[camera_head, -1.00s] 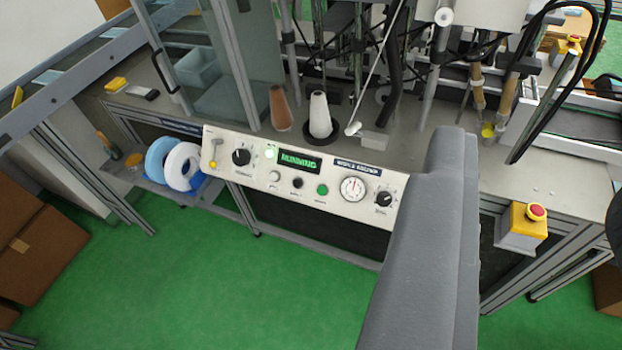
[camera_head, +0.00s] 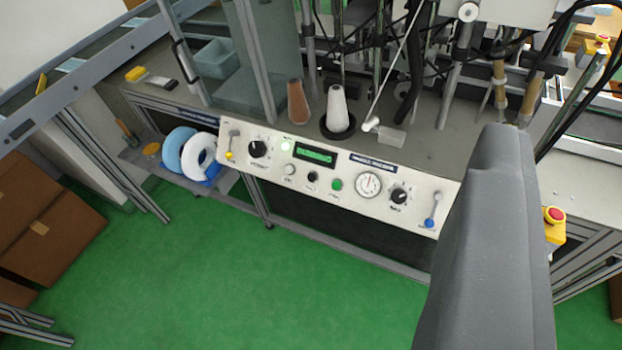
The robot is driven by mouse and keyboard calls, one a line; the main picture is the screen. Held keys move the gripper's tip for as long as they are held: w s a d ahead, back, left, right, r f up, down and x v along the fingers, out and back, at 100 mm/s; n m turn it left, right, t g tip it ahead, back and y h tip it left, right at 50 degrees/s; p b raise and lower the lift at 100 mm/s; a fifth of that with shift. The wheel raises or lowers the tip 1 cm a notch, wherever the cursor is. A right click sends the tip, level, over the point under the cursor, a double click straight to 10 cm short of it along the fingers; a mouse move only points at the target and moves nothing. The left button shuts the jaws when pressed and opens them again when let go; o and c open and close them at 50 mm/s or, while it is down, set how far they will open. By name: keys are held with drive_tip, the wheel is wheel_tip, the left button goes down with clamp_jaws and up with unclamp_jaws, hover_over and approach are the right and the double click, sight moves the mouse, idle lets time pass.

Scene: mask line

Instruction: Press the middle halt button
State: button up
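A red halt button (camera_head: 555,214) on a yellow box (camera_head: 556,234) is fixed to the front of the machine bench at the right. My grey arm part covers the left side of that box. A second, smaller red button on a yellow base (camera_head: 601,41) shows far back at the top right. Which of these is the middle one, I cannot tell. A large grey part of my arm rises from the bottom right and hides part of the bench. My gripper's fingers are not in view.
A white control panel (camera_head: 423,207) with a green display (camera_head: 315,154), knobs, a gauge (camera_head: 369,184) and levers runs along the bench front. Rolls (camera_head: 200,155) lie on a low shelf at left. Cardboard boxes (camera_head: 60,205) stand at far left. The green floor in front is clear.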

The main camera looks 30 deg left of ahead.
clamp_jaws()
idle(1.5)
